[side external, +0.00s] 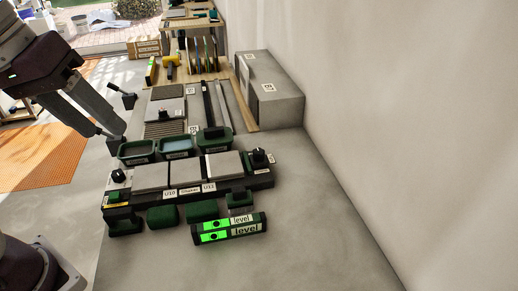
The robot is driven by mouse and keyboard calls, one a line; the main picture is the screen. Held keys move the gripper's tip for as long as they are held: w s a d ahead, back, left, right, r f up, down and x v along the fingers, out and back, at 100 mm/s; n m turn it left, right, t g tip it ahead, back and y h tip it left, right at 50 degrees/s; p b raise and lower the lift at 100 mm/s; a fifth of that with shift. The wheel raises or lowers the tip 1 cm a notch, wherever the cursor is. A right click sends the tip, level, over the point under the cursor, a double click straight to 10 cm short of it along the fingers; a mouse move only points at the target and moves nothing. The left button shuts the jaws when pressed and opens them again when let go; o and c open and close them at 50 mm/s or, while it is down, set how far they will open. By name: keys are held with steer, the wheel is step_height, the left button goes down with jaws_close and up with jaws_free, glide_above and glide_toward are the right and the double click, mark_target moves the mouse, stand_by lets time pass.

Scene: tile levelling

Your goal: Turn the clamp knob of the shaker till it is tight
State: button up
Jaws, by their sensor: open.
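The shaker (187,191) is a long black bar-like unit with pale square plates on top and labels on its front. One black knob (118,176) stands on its left end. Another black knob (258,155) stands on its right end. I cannot tell from this view which one is the clamp knob or how tight either is. My gripper (112,131) comes in from the upper left, open and empty. Its fingertips are above and behind the left end of the shaker, apart from both knobs as far as I can see.
Green trays (137,150) stand just behind the shaker. Green blocks (162,216) and a level (230,229) with bright green faces lie in front. Grey boxes (275,95) stand by the right wall. The front right of the grey surface is clear.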

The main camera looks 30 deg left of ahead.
steer(key=w+r+n+g+h, duration=0.15)
steer(key=w+n, duration=0.45)
steer(key=w, duration=0.7)
steer(key=n+g+y, duration=0.3)
steer(key=n, duration=0.5)
glide_above(259, 151)
steer(key=a, duration=0.1)
step_height(259, 151, down, 16)
steer(key=f, duration=0.6)
steer(key=d+f, duration=0.1)
steer(key=f, duration=0.1)
steer(key=shift+s+d+f, duration=0.1)
steer(key=shift+f, duration=0.7)
steer(key=shift+c, duration=0.2)
jaws_close()
